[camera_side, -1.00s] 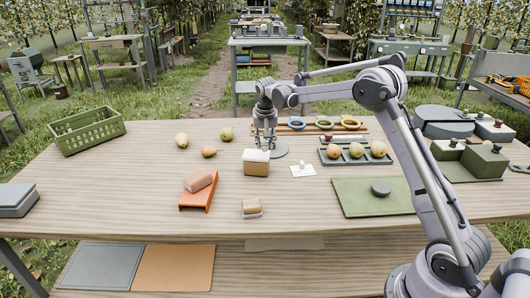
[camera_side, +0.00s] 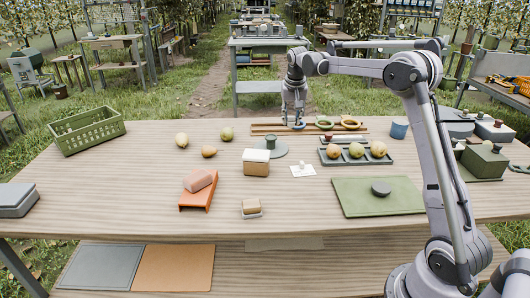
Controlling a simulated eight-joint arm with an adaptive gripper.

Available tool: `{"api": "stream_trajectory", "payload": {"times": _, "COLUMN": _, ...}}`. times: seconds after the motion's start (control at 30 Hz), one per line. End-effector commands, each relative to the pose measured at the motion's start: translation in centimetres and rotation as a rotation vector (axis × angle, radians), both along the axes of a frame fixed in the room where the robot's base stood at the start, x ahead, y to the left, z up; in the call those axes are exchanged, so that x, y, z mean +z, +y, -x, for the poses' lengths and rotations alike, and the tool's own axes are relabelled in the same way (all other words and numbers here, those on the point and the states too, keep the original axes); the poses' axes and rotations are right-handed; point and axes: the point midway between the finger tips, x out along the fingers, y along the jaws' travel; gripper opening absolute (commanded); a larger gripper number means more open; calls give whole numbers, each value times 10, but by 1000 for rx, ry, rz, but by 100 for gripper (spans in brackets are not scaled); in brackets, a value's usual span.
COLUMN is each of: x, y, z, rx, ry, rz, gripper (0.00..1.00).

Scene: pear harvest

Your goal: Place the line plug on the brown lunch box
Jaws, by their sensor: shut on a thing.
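The brown lunch box (camera_side: 256,168), a small box with a pale lid, stands mid-table; the lid's top looks bare. No piece is clearly recognisable as the line plug. A small dark green stopper-like piece (camera_side: 270,142) stands upright on a round grey disc (camera_side: 281,151) just behind the box. My gripper (camera_side: 294,124) points down at the back of the table, behind and right of the disc, apart from the lunch box. Its fingers are shut at the blue ring (camera_side: 300,127) on the wooden rack; the fingers partly hide the ring, so the grip itself is unclear.
A white plate with a knob (camera_side: 303,170) lies right of the box. A grey tray (camera_side: 350,161) holds fruit, and a green mat (camera_side: 370,204) lies in front. Loose pears (camera_side: 182,140), an orange stand (camera_side: 197,199) and a green crate (camera_side: 86,135) are left.

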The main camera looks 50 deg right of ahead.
Motion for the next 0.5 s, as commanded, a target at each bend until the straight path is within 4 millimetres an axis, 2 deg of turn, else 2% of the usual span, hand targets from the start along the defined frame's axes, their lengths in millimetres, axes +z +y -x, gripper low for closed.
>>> {"api": "stream_trajectory", "payload": {"times": 0.17, "x": -10, "y": 12, "z": -20, "rx": 3, "ry": 0, "rz": 0, "gripper": 13}}
{"api": "stream_trajectory", "payload": {"times": 0.5, "x": -50, "y": 57, "z": -68, "rx": 3, "ry": 1, "rz": 1, "gripper": 13}}
